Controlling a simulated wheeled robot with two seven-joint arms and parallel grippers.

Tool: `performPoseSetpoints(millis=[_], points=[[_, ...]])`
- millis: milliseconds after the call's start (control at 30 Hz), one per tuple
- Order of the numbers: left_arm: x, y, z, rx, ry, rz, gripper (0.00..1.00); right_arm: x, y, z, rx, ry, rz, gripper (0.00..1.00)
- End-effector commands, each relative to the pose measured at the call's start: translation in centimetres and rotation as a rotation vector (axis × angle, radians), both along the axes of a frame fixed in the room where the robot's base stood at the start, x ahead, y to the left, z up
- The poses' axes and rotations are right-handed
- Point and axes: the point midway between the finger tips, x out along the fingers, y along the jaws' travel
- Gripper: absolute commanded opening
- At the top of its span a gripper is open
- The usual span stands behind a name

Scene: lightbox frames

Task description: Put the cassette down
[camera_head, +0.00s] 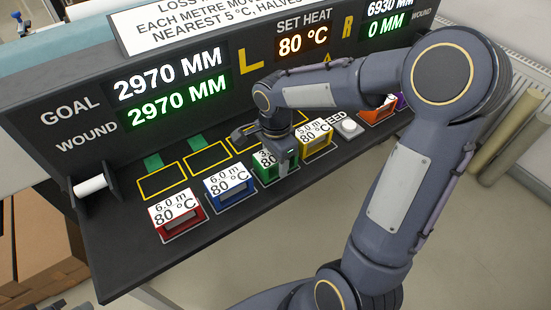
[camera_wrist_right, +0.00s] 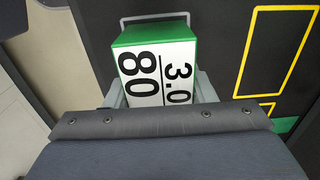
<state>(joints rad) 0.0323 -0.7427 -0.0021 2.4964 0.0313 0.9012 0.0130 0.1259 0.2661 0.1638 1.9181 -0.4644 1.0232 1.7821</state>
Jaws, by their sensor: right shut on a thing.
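The green cassette (camera_head: 264,162) has a white label reading 80 °C, and it stands upright in the front row of the dark bench. In the right wrist view the green cassette (camera_wrist_right: 131,36) shows 3.0 and 80 on its label. My right gripper (camera_head: 283,160) reaches down over it and is shut on it, with a grey finger on each side in the wrist view (camera_wrist_right: 161,92). A grey outline shows on the bench just past the cassette's edge. I cannot tell whether its underside touches the bench. My left gripper is not in view.
A red cassette (camera_head: 176,211) and a blue cassette (camera_head: 229,187) stand to the left, a yellow one (camera_head: 315,138) close on the right. An orange cassette (camera_head: 377,111) is farther right, past a pale button (camera_head: 348,127). Empty yellow outlines (camera_head: 162,183) lie behind. The display panel (camera_head: 60,125) rises behind them.

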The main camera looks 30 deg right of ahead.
Motion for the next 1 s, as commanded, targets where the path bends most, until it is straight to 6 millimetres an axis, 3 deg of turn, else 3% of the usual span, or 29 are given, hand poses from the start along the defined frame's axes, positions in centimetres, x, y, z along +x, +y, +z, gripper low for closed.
performPoseSetpoints(millis=[100, 133, 267, 667, 1000], points=[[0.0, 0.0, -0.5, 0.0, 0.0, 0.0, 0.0, 0.0, 0.0, -0.5, 0.0, -0.001, 0.001, 0.23], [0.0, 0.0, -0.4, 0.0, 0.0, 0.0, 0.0, 0.0, 0.0, -0.3, 0.0, 0.0, 0.001, 0.54], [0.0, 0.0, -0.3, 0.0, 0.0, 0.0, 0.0, 0.0, 0.0, -0.3, 0.0, 0.0, 0.0, 0.71], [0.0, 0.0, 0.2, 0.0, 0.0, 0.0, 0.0, 0.0, 0.0, 0.5, 0.0, -0.001, -0.001, 0.72], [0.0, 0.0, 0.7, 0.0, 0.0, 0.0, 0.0, 0.1, 0.0, 7.3, -0.001, -0.005, 0.0, 0.72]])
